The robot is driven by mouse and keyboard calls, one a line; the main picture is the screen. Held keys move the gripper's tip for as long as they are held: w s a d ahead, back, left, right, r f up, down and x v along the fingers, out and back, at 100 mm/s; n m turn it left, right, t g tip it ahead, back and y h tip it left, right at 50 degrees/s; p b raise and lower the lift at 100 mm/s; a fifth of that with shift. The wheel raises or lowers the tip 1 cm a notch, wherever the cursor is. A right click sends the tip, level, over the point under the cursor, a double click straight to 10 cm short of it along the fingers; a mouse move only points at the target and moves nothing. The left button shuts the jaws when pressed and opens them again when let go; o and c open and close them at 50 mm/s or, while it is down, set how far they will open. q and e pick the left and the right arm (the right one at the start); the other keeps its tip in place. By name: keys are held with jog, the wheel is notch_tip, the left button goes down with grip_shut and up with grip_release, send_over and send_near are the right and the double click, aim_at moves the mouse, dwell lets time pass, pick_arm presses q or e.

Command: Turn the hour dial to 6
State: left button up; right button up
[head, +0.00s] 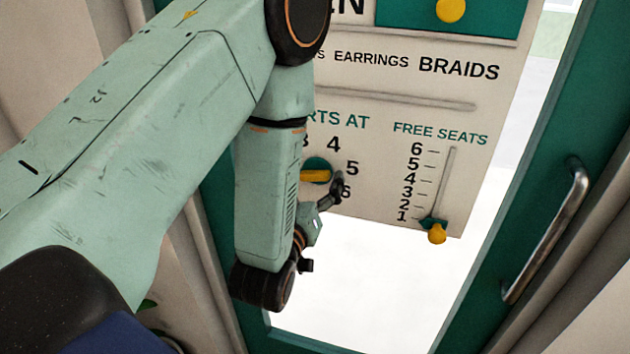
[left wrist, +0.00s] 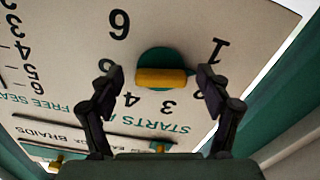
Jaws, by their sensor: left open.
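The hour dial is a green disc with a yellow bar handle (head: 315,176) under "STARTS AT" on the cream board (head: 400,110). My left arm hides its left part in the head view. In the left wrist view the dial's bar (left wrist: 170,79) lies level across the disc, with a large 6 above left and a 1 above right. My left gripper (left wrist: 160,78) is open, one finger beyond each end of the bar, with visible gaps. My right gripper is not in view.
A "FREE SEATS" slider with a yellow knob (head: 437,234) stands near 1, right of the dial. Another yellow knob (head: 450,10) is at the board's top. A metal handle (head: 545,230) is on the green frame (head: 500,225) at right. Bright open space shows below the board.

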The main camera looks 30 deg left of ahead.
pick_arm(q)
jog(key=shift+s+d+r, duration=0.1)
jog(key=shift+s, duration=0.2)
jog(key=shift+w+a+f, duration=0.2)
jog(key=shift+w+f, duration=0.05)
jog(key=shift+w, duration=0.15)
jog(key=c, duration=0.5)
jog(key=shift+s, duration=0.1)
jog(key=c, duration=0.7)
jog(key=shift+o, duration=0.2)
jog(key=shift+r, duration=0.1)
jog(key=shift+a+m, duration=0.1)
jog(key=shift+m, duration=3.3)
jog(key=shift+p, duration=0.3)
